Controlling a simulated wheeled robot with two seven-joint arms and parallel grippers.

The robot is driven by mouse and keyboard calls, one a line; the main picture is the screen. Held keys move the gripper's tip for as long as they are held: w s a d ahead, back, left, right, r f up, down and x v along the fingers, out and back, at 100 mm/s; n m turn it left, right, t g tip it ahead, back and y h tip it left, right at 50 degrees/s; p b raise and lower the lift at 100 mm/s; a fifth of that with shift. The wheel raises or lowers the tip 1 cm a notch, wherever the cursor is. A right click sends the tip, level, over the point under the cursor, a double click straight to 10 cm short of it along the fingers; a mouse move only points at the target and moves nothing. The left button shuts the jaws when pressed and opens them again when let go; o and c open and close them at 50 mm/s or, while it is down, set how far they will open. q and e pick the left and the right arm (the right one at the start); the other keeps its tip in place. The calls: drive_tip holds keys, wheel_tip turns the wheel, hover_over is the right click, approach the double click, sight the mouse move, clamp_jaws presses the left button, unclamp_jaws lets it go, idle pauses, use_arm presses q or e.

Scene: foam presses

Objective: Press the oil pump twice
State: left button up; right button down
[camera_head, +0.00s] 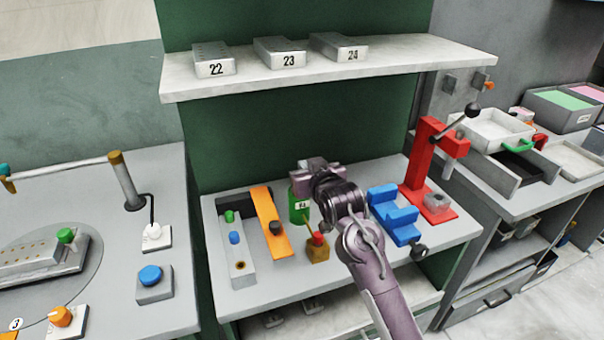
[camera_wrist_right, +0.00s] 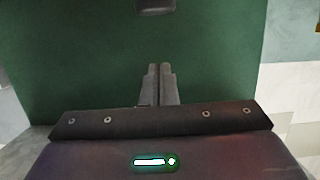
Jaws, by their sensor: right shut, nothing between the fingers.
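A green container with a white label (camera_head: 299,209) stands on the bench, its top hidden behind my right gripper; it looks like the oil pump, though I cannot tell for sure. My right gripper (camera_head: 312,172) is above and beside it in the head view. I cannot tell whether they touch. In the right wrist view the two fingers (camera_wrist_right: 158,84) are together with nothing between them, in front of a green panel (camera_wrist_right: 70,70). A small brass block with a red knob (camera_head: 317,240) stands in front of the container. My left gripper is not in view.
An orange fixture (camera_head: 269,222) and a grey block with green and blue knobs (camera_head: 237,262) stand left. A blue fixture (camera_head: 394,213) and a red lever press (camera_head: 419,165) stand right. A shelf (camera_head: 385,58) with numbered blocks overhangs the bench.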

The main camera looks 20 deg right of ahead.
drive_tip(key=x, duration=0.3)
drive_tip(key=shift+f+p, duration=0.1)
drive_tip(key=shift+p, duration=0.2)
drive_tip(key=shift+s+f, duration=0.1)
drive_tip(key=shift+f, duration=0.8)
drive_tip(key=shift+s+f+p, duration=0.15)
drive_tip(key=shift+f+p, duration=0.25)
drive_tip(key=shift+f, duration=0.6)
drive_tip(key=shift+f+b, duration=0.35)
drive_tip(key=shift+f, duration=0.75)
